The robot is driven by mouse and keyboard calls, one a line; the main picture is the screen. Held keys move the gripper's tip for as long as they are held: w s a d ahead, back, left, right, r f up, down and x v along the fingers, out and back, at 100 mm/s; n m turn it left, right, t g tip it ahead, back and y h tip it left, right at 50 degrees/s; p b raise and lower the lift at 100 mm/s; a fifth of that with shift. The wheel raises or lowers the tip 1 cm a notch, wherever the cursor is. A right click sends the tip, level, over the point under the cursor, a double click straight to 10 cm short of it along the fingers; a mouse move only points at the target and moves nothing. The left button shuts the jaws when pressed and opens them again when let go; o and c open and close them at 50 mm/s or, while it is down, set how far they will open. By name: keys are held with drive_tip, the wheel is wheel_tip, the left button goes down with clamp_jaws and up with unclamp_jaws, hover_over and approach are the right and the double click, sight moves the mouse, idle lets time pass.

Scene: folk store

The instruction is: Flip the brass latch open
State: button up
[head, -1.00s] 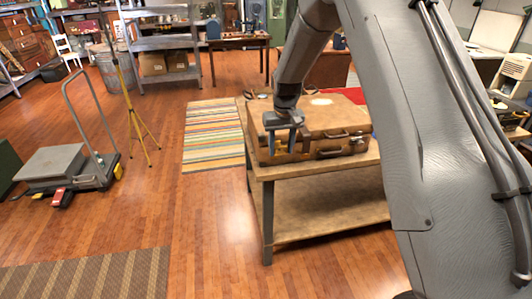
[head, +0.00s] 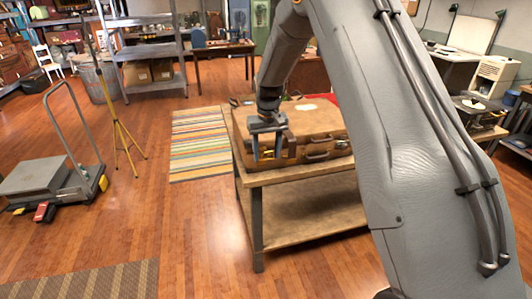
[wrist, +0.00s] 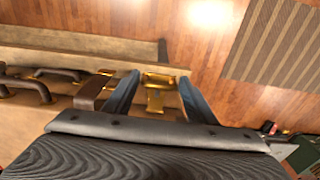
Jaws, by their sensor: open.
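A brown leather suitcase (head: 303,125) lies flat on a wooden table in the head view, its front side with handles facing me. The brass latch (wrist: 154,98) shows in the wrist view at the suitcase's edge, between my gripper's two blue-grey fingers and apart from both. My gripper (head: 268,156) is open and points down at the left part of the suitcase front. Its fingers also show in the wrist view (wrist: 157,92). A brown strap (wrist: 92,93) lies just left of the left finger. In the head view the fingers partly hide the latch.
The wooden table (head: 285,222) has a bare front edge and a lower shelf. A dark suitcase handle (wrist: 28,86) sticks out left of the fingers. A grey platform trolley (head: 40,175) and yellow tripod (head: 122,135) stand at left.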

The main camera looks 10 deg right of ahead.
wheel_tip(320, 180, up, 8)
drive_tip(key=b, duration=0.2)
drive_tip(key=shift+s+b, duration=0.3)
drive_tip(key=shift+f, duration=0.15)
idle(0.3)
